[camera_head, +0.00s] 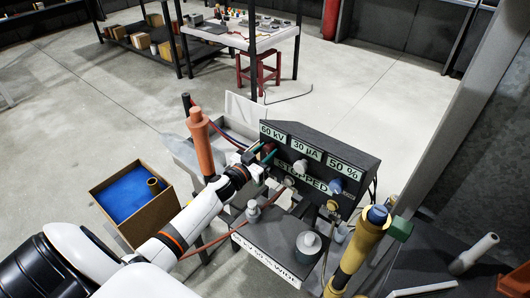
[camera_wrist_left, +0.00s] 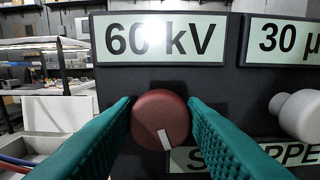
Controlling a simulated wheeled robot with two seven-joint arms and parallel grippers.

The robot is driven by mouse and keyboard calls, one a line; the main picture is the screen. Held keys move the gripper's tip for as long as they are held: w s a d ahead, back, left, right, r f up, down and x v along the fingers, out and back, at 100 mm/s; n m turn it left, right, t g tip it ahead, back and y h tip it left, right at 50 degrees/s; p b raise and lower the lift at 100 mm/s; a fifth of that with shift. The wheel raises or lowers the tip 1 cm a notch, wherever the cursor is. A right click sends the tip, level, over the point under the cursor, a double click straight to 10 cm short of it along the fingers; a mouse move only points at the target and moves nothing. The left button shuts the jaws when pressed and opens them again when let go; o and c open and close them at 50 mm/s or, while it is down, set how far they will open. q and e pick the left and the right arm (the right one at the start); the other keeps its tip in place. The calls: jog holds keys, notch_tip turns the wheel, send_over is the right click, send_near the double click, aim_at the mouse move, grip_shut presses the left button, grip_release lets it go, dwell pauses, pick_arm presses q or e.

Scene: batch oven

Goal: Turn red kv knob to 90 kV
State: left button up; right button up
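The red kV knob (camera_wrist_left: 159,119) is on the dark control panel (camera_wrist_left: 275,90), below a label reading 60 kV (camera_wrist_left: 160,38). Its white mark points down and slightly right in the left wrist view. My left gripper (camera_head: 262,156) is at the panel's left end. In the left wrist view its green fingers (camera_wrist_left: 160,105) lie on both sides of the knob, with no gap seen between fingertips and knob rim. The head view shows the knob (camera_head: 268,149) partly hidden by the gripper. My right gripper is not in view.
A pale knob (camera_head: 300,166) under 30 µA and a blue knob (camera_head: 336,186) under 50 % are to the right. A STOPPED display (camera_head: 302,180) lies below. An orange post (camera_head: 201,140) stands left, and a yellow post (camera_head: 355,255) right. A box (camera_head: 112,185) holds blue lining.

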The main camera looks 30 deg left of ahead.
pick_arm(q)
jog(key=shift+c, duration=0.6)
jog(key=shift+m, duration=1.1)
jog(key=m+b, duration=0.1)
jog(key=m, duration=0.4)
jog(key=shift+d+f, duration=0.1)
jog(key=shift+d, duration=0.05)
jog(key=m+b, duration=0.1)
jog(key=m, duration=0.3)
jog(key=shift+f+m+b, duration=0.1)
jog(key=shift+m+b, duration=0.2)
jog(key=shift+m, duration=0.1)
jog(key=shift+m+b, duration=0.6)
jog(key=shift+m, duration=1.5)
jog(key=o, duration=1)
jog(key=shift+c, duration=0.2)
